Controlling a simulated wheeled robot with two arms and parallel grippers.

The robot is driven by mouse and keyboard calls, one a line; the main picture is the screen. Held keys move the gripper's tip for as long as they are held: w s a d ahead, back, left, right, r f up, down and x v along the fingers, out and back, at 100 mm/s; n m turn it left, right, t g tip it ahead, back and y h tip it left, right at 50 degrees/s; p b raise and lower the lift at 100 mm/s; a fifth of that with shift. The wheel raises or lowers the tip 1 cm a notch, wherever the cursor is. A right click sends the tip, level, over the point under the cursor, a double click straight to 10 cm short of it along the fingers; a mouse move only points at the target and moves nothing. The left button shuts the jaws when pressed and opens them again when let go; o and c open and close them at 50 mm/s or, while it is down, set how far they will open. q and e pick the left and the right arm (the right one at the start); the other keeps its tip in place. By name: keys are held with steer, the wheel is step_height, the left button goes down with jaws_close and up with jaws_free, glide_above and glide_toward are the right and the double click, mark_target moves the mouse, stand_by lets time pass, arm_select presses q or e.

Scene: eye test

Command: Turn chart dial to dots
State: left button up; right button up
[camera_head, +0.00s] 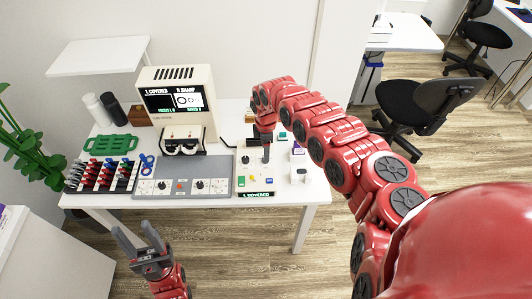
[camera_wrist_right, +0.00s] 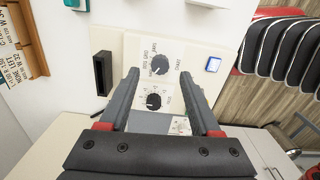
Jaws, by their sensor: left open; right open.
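In the right wrist view, a dark upper dial (camera_wrist_right: 159,65) with printed labels around it sits on a cream panel (camera_wrist_right: 215,55). A second dark dial (camera_wrist_right: 153,101) is nearer the gripper. My left gripper (camera_head: 143,236) is open and empty in front of the table.
The cream tester (camera_head: 205,78) has a screen (camera_head: 175,100) reading "L COVERED" and "R SHARP". A grey panel (camera_head: 218,186) with knobs, a green tray (camera_head: 110,144), a lens rack (camera_head: 89,185) and bottles (camera_head: 113,106) share the table. A plant (camera_head: 35,140) stands left.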

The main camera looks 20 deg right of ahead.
step_height(320, 180, down, 3)
steer(key=shift+a+f, duration=0.1)
steer(key=shift+f, duration=0.35)
jaws_close()
